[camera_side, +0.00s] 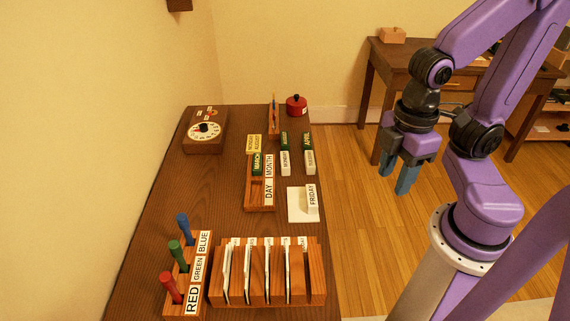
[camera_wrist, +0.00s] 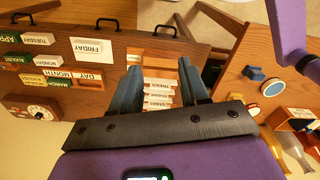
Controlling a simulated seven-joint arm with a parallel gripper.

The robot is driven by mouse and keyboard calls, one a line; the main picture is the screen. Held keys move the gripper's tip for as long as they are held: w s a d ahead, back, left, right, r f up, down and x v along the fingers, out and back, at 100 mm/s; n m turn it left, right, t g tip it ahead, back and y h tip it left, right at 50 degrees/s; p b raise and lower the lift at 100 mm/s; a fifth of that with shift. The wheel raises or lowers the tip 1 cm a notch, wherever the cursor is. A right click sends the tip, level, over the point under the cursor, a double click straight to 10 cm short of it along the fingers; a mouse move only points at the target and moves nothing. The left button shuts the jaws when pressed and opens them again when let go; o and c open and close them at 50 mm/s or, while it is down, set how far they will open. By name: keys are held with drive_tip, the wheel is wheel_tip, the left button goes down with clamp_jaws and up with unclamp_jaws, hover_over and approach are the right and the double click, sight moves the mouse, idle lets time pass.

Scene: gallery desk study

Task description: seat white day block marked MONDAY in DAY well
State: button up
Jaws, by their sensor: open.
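The wooden calendar holder (camera_side: 248,207) stands on the desk; its DAY well (camera_side: 256,191) looks empty and its MONTH well holds a green MARCH block (camera_side: 257,164). Two white day blocks stand right of the holder: a TUESDAY block (camera_side: 310,163) and another block (camera_side: 285,163) whose small lettering ends in NDAY, either SUNDAY or MONDAY. A white FRIDAY block (camera_side: 311,199) is on a pale pad (camera_side: 296,205). My gripper (camera_side: 397,180) is open and empty, high and right of the desk. In the wrist view its fingers (camera_wrist: 158,74) are apart, with nothing held.
Green AUGUST (camera_side: 284,141) and APRIL (camera_side: 307,141) blocks stand behind the white ones. A yellow MONDAY AUGUST card (camera_side: 254,144) is behind the holder. A card rack (camera_side: 318,285), colored pegs (camera_side: 175,258), dial box (camera_side: 191,144) and red pot (camera_side: 296,105) surround it.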

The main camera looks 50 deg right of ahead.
drive_tip(key=w+a+m, duration=0.4)
drive_tip(key=w+m, duration=0.2)
drive_tip(key=w, duration=0.6)
drive_tip(key=m, duration=1.5)
hover_over(285, 160)
wheel_tip(285, 160, down, 12)
wheel_tip(285, 160, down, 16)
drive_tip(key=shift+s+f, duration=0.1)
clamp_jaws()
